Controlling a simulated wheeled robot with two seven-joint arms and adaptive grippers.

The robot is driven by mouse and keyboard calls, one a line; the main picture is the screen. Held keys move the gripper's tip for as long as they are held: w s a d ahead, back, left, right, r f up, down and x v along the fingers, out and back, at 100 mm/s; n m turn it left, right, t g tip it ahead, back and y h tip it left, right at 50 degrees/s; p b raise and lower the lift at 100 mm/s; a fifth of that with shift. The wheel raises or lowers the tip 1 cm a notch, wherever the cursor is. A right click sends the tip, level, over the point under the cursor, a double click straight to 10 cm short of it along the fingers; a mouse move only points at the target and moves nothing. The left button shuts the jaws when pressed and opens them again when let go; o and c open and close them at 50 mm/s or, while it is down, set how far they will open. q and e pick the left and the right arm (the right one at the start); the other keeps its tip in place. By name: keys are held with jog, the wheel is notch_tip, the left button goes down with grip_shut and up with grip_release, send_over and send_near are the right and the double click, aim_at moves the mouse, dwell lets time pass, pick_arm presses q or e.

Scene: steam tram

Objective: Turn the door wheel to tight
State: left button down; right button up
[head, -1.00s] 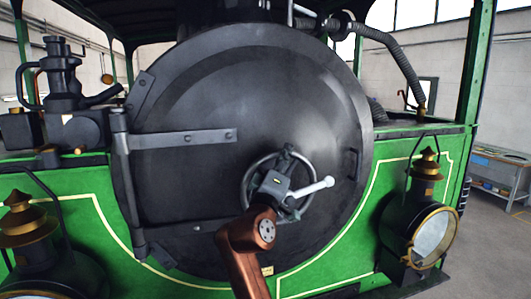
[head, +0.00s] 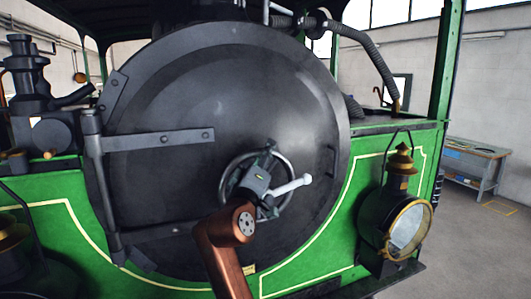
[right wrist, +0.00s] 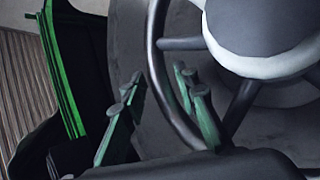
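The door wheel (head: 288,167) is a grey spoked ring, low and right of centre on the round black smokebox door (head: 180,100). A pale handle (head: 293,186) points right and slightly up from its hub. My right gripper (head: 270,150) is at the wheel, and its wrist hides part of the hub and lower rim. In the right wrist view, the two greenish fingers (right wrist: 160,78) stand apart, one on each side of the wheel's dark rim (right wrist: 157,50). Whether either finger touches the rim I cannot tell. My left gripper is not in view.
Hinge straps (head: 160,140) cross the door from the left. A brass-trimmed lamp (head: 400,215) stands on the green front at right. A workbench (head: 470,160) is far right, with open floor before it.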

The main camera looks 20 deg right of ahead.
jog(key=shift+o, duration=0.5)
jog(key=shift+f, duration=0.15)
jog(key=shift+a, duration=0.1)
jog(key=v, duration=1.2)
